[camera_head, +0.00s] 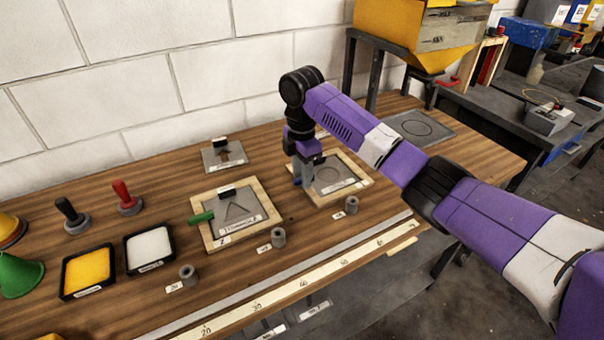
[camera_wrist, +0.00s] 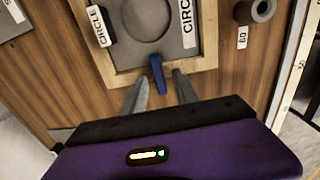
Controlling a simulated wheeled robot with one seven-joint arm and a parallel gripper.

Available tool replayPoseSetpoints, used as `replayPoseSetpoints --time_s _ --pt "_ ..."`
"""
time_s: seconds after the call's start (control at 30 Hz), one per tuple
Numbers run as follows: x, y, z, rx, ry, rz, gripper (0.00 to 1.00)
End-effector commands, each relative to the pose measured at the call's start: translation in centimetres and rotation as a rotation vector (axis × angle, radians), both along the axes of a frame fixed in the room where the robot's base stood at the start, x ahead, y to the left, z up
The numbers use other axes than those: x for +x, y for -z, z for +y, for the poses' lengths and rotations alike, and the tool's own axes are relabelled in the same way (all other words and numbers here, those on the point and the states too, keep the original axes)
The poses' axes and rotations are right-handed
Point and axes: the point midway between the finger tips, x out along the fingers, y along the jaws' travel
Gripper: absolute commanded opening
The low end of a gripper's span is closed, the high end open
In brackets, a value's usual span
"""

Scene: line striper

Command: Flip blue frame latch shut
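The blue latch (camera_wrist: 157,74) sits on the near edge of a wooden frame (camera_wrist: 125,80) in the wrist view and points outward across that edge. The frame surrounds a grey plate with a round recess and CIRCLE labels. In the head view the blue latch (camera_head: 297,182) shows at the frame's left side, partly hidden by my gripper (camera_head: 309,168). In the wrist view my gripper (camera_wrist: 161,80) is open, with one finger on each side of the latch. Gaps show beside the latch; I cannot tell how deep the fingers reach.
A second wooden frame (camera_head: 206,233) with a green latch (camera_head: 200,218) lies to the left. A grey cylinder (camera_head: 351,205) stands near the circle frame. Yellow (camera_head: 66,278) and white (camera_head: 128,258) trays are farther left. A ruler strip (camera_head: 300,283) runs along the front edge.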

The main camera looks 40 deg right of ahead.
Motion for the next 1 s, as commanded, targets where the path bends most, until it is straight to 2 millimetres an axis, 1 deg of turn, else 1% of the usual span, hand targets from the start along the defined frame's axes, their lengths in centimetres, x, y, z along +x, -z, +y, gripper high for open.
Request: replayPoseSetpoints --time_s 0.27,0.37,0.47,0.73,0.83,1.0 --pt "0.0 0.0 -0.1 -0.001 0.002 0.0 0.35" --pt "0.0 -0.6 -0.1 -0.001 0.002 -0.001 0.35" --pt "0.1 -1.8 0.0 -0.002 0.0 -0.003 0.35" --pt "0.1 -6.3 -0.1 -0.003 0.001 -0.002 0.35" --pt "0.0 -7.2 -0.1 -0.002 0.001 -0.001 0.35" --pt "0.0 -7.8 0.0 -0.001 0.0 0.0 0.35"
